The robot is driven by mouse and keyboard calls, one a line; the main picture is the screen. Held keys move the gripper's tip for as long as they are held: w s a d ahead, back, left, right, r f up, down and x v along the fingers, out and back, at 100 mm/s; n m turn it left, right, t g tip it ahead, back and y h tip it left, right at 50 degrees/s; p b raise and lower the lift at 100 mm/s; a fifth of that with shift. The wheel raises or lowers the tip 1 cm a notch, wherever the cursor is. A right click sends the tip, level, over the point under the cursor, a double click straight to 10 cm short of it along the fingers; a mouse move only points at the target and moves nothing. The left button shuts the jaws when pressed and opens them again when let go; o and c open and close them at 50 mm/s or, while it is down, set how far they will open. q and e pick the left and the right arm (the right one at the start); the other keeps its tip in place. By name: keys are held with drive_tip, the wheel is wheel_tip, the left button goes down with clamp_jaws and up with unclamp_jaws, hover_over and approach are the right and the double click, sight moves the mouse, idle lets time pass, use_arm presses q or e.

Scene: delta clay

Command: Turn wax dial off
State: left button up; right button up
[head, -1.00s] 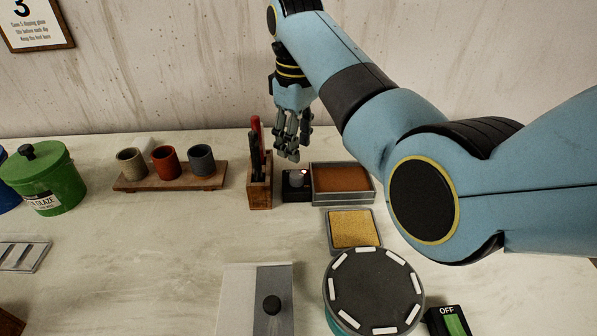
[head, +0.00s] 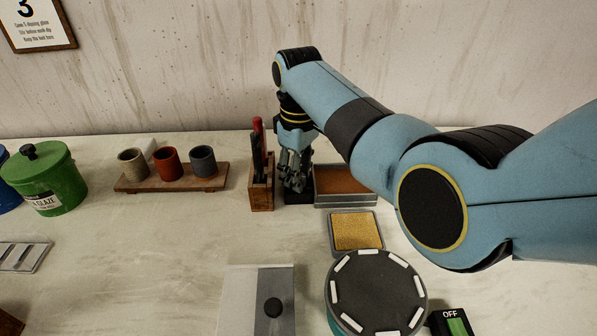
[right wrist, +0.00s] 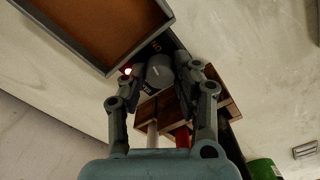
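The wax dial is a grey round knob (right wrist: 160,71) on a small black base (head: 298,199), just left of the wax pan (right wrist: 100,27). My left gripper is not in view.
A wooden tool block (head: 261,194) with red and black handles stands close left of my right gripper. The pan's rim (head: 345,201) is close on the right. A yellow sponge tray (head: 355,231) and a round turntable (head: 376,290) are nearer. The counter's middle is clear.

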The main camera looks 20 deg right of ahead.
clamp_jaws()
drive_tip(key=shift+r+n+p, duration=0.15)
drive_tip(key=shift+n+p, duration=0.65)
drive_tip(key=shift+p, duration=0.2)
drive_tip(key=shift+n+p, duration=0.65)
drive_tip(key=shift+n, duration=0.15)
drive_tip(key=n+p, duration=0.1)
drive_tip(key=n, duration=0.2)
drive_tip(key=shift+p, duration=0.4)
drive_tip(key=shift+n+p, duration=0.45)
drive_tip(key=shift+n, duration=0.75)
